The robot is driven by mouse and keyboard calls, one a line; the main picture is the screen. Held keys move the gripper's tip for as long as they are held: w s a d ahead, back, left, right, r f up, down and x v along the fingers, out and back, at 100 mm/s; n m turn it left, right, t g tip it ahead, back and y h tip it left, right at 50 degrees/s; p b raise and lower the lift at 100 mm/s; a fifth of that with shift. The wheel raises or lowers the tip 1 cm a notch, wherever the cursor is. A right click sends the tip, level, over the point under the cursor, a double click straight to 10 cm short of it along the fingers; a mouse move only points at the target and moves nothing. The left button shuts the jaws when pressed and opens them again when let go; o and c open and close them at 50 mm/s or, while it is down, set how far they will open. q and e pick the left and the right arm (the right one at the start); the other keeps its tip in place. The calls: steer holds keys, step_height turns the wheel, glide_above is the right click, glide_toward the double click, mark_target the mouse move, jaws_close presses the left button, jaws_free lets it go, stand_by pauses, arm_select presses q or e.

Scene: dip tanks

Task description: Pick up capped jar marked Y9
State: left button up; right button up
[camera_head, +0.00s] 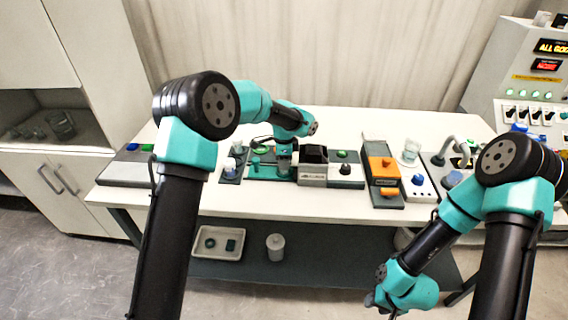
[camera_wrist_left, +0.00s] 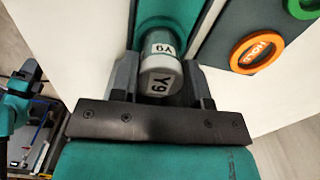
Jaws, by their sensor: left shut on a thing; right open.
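The capped jar marked Y9 (camera_wrist_left: 160,68) is in the left wrist view, with a grey cap and white labels on its cap and side. It sits between the two fingers of my left gripper (camera_wrist_left: 163,85), which is shut on it. In the head view my left gripper (camera_head: 284,150) is over the teal station at the back of the table, and the jar is mostly hidden there. I cannot tell whether the jar still touches the station. My right gripper (camera_head: 385,303) is open and empty, low in front of the table.
The white table (camera_head: 250,203) carries a row of devices. A black and grey box (camera_head: 313,165) stands close right of my left gripper, then an orange device (camera_head: 383,170) and a glass beaker (camera_head: 411,152). A tray (camera_head: 205,248) and a white jar (camera_head: 275,245) are on the lower shelf.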

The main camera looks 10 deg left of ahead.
arm_select(q)
steer(key=shift+r, duration=0.15)
steer(key=shift+r, duration=1.4)
steer(key=shift+s+r, duration=0.2)
steer(key=shift+r, duration=0.1)
steer(key=s+d+r, duration=0.1)
steer(key=s+d, duration=0.1)
steer(key=s, duration=1.3)
steer(key=shift+s+d+r, duration=0.15)
steer(key=shift+s+d, duration=0.05)
steer(key=shift+d, duration=0.15)
